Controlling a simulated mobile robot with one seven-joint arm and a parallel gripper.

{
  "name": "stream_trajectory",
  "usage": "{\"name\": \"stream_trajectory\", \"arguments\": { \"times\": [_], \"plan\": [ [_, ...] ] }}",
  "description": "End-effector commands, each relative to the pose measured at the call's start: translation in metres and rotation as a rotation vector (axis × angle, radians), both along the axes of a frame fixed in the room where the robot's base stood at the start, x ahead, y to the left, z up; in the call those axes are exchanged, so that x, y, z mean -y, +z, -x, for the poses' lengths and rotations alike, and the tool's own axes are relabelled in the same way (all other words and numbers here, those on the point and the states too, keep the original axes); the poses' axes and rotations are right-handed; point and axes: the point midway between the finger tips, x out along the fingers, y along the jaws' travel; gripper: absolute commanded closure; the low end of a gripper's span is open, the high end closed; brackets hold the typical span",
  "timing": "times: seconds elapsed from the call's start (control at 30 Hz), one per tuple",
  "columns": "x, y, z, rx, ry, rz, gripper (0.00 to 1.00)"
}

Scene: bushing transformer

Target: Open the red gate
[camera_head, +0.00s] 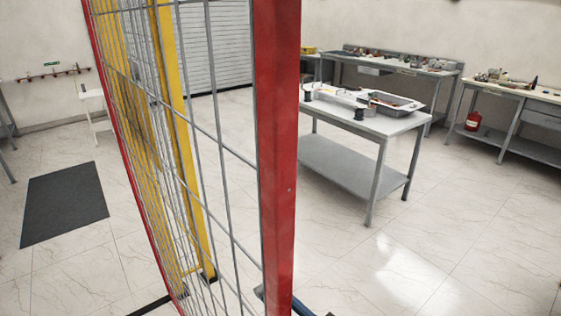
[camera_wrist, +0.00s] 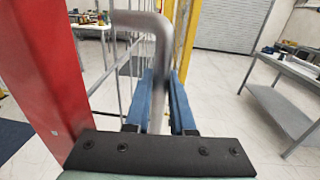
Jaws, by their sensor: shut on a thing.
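The red gate has a thick red upright post (camera_head: 278,160) near the middle of the head view. Its grey wire mesh (camera_head: 222,120) stretches left to a thinner red upright, and the panel is seen at a steep angle. In the wrist view the red post (camera_wrist: 38,60) stands at the left. A grey bent bar handle (camera_wrist: 160,40) rises in the middle of that view. My gripper (camera_wrist: 165,88) is shut on the handle, with one blue finger on each side of it. The handle is hidden in the head view. The exact contact is partly hidden.
Yellow posts (camera_head: 180,130) show through and behind the mesh. A grey workbench (camera_head: 355,125) with trays stands to the right, with more benches along the back wall. A dark mat (camera_head: 64,203) lies at left. The tiled floor (camera_head: 450,240) at front right is clear.

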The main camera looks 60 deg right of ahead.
Motion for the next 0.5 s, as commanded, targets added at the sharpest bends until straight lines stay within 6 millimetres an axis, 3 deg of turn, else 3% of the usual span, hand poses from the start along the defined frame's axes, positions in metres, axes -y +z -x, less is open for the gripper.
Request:
{"name": "stream_trajectory", "arguments": {
  "times": [0.17,0.2,0.27,0.5],
  "plan": [
    [-0.0016,0.0021,-0.0021,0.004,0.005,0.001,1.0],
    [-0.0016,0.0021,-0.0021,0.005,0.005,0.002,0.76],
    [-0.0016,0.0021,-0.002,0.004,0.005,0.001,0.65],
    [-0.0008,0.0009,-0.001,0.002,0.002,0.002,0.65]
  ]
}}
